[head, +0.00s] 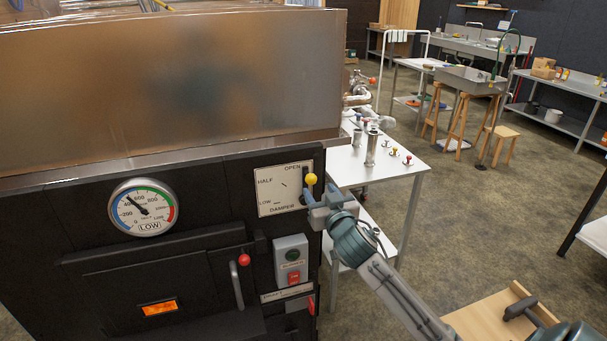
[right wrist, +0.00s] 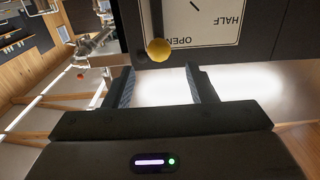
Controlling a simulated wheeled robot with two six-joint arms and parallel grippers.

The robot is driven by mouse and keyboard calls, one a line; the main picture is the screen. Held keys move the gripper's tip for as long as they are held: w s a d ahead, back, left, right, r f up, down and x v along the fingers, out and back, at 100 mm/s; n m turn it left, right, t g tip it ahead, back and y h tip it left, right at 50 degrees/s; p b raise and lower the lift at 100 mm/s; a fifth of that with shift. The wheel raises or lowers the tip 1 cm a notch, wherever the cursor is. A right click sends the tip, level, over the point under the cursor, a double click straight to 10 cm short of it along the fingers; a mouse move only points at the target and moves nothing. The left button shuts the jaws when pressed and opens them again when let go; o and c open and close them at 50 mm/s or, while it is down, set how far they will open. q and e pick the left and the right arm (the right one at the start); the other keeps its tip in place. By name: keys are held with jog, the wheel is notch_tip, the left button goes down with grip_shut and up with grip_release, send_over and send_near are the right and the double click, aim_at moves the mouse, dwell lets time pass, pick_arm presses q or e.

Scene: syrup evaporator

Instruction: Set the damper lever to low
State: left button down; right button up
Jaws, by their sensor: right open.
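The damper lever (head: 305,189) is on the right part of the black evaporator front and ends in a yellow knob (head: 311,179). The knob is at the upper right of the white damper plate (head: 278,188), near the word OPEN; LOW is at the plate's lower left. In the right wrist view, which shows the plate upside down, the knob (right wrist: 159,49) is just beyond the fingertips, about midway between them. My right gripper (head: 313,201) is open and empty, just below the knob and partly over the lever's lower end. My left gripper is not in view.
A round gauge (head: 143,207), a red-knobbed door handle (head: 237,284) and a grey switch box (head: 291,260) are on the same front. A white side table (head: 385,172) with small metal parts stands just right of the evaporator. Open floor lies farther right.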

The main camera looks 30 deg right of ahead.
aim_at(313, 182)
jog(key=p+x, duration=0.2)
jog(key=x, duration=0.7)
jog(key=shift+w+f+p, duration=0.1)
jog(key=shift+p, duration=0.2)
jog(key=shift+c, duration=0.2)
grip_shut()
